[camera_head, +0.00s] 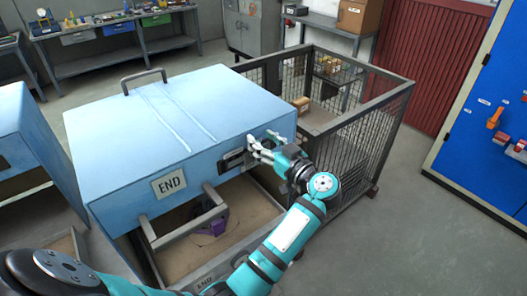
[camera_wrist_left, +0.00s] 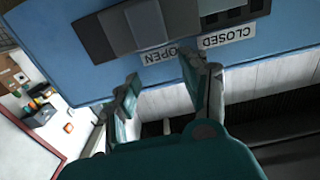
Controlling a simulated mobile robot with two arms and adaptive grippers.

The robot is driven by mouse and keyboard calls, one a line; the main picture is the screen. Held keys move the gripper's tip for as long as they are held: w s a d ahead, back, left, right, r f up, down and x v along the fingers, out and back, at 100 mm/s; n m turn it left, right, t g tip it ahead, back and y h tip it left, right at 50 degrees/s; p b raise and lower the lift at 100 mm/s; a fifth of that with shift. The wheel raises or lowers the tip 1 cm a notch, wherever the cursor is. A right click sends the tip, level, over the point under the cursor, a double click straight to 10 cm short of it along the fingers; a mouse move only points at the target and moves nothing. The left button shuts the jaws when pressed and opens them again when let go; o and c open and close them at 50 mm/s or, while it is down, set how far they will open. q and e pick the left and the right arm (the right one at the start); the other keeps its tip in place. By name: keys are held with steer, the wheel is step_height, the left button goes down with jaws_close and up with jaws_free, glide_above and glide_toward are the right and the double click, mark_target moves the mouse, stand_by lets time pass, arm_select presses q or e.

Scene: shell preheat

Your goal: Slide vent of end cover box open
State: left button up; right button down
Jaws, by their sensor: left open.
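My left gripper (camera_head: 259,148) is open and empty at the right end of the vent. In the left wrist view, the grey vent slider (camera_wrist_left: 165,22) lies above the OPEN label (camera_wrist_left: 160,57), with dark slots (camera_wrist_left: 232,12) above the CLOSED label (camera_wrist_left: 228,38). The fingers of my left gripper (camera_wrist_left: 162,86) are apart, just below these labels. I cannot tell whether they touch the face.
A handle bar (camera_head: 190,228) sticks out below the box front, over a wooden-floored space with a purple item (camera_head: 219,222). A mesh cage (camera_head: 358,125) stands right of the box. Another blue box (camera_head: 22,135) is at left. Open floor lies at the right.

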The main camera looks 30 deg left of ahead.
arm_select(q)
step_height(320, 180, up, 6)
steer(key=shift+f, duration=0.1)
stand_by(0.4)
